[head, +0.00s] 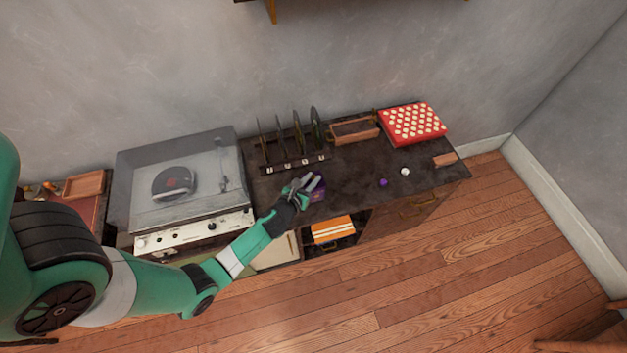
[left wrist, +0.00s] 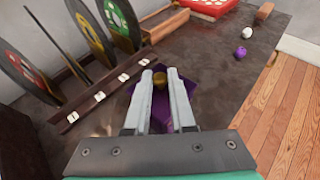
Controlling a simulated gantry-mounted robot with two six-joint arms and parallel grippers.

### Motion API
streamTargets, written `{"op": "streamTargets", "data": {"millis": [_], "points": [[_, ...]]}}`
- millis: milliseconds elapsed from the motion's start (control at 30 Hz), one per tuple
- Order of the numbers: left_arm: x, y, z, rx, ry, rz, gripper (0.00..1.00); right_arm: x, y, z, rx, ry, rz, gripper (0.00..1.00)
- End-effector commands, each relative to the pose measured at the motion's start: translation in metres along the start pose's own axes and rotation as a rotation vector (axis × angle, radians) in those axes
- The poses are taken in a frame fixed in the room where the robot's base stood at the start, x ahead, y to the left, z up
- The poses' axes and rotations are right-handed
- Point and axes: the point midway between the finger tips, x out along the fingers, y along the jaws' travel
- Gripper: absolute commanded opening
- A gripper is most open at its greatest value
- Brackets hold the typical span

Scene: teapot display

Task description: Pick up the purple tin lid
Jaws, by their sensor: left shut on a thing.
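The purple tin (head: 317,194) stands on the dark cabinet top, in front of the record rack. The fingers cover much of the lid. I cannot tell whether the lid is apart from the tin. My right gripper is not in view.
A record player (head: 180,190) stands left of the tin. The rack (head: 296,162) with several upright records is just behind. A purple ball (head: 383,183), a white ball (head: 405,171), a wooden box (head: 354,130) and a red dotted box (head: 412,123) are to the right.

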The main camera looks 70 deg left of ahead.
Motion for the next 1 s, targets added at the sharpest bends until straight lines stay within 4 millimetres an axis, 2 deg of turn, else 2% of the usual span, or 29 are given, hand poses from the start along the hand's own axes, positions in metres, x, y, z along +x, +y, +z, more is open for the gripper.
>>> {"op": "streamTargets", "data": {"millis": [367,467,700,800,1000], "points": [[-0.001,0.0,0.003,0.0,0.0,0.0,0.0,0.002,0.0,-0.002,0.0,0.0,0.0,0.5],[-0.006,0.0,0.015,0.0,-0.001,0.0,0.0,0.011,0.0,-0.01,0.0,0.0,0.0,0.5],[-0.028,0.0,0.066,-0.001,-0.001,0.0,0.0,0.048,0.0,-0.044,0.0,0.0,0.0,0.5],[-0.034,0.0,0.082,-0.001,0.0,0.0,0.0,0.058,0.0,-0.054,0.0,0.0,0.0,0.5],[-0.039,0.0,0.094,0.0,0.0,0.0,0.0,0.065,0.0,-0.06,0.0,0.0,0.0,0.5]]}}
